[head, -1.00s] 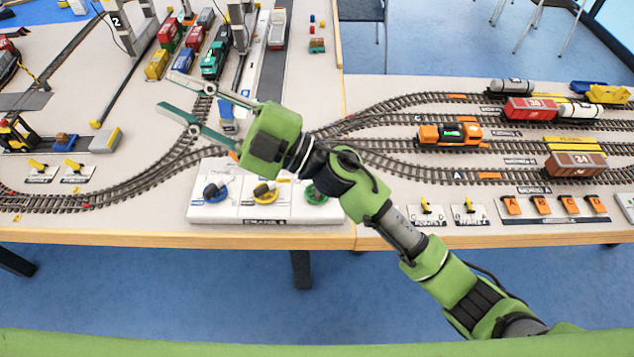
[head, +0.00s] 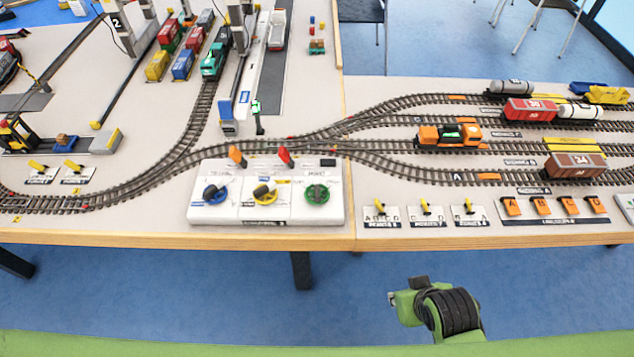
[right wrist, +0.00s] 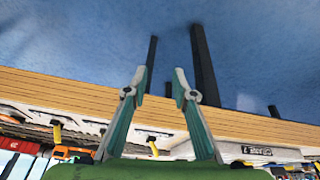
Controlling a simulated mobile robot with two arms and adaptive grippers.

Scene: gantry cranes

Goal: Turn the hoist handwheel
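A white control panel (head: 230,212) sits at the front edge of the layout table. It carries a blue handwheel (head: 216,192), a yellow one (head: 266,193) and a green one (head: 317,194), left to right. Their labels are too small to read surely, so I cannot tell which is the hoist's. My right arm is folded low in front of the table, clear of the panel; its fingers do not show in the head view. In the right wrist view my right gripper (right wrist: 159,82) is open and empty, fingertips apart. My left gripper is not in view.
Tracks with an orange locomotive (head: 440,135) and wagons lie behind and right. Yellow point levers (head: 426,206) and several orange switches line the right front edge. Floor space before the table is free.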

